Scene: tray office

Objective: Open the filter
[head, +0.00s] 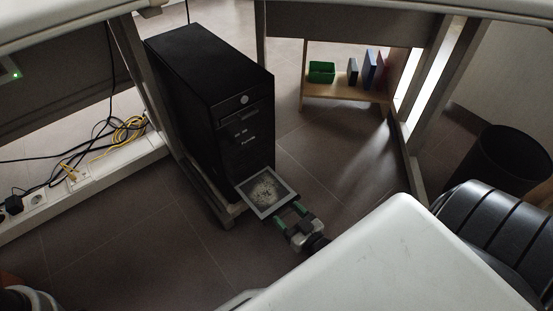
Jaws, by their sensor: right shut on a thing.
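A black computer tower (205,100) stands on a low stand under the desk, left of centre. A square filter panel (264,191) with a light frame and a dusty grey mesh lies flat, out in front of the tower's lower front. My right gripper (291,213), with green finger pads, is shut on the filter's near edge. Whether the filter's far edge still touches the tower is hard to tell. My left gripper is not in view; a bit of an arm shows at the bottom left corner.
Yellow and black cables (125,130) and a socket strip (75,176) lie at the left. A wooden shelf (345,90) with a green box (321,72) and books stands behind. A dark waste bin (510,160) is at the right. Desk legs flank the tower.

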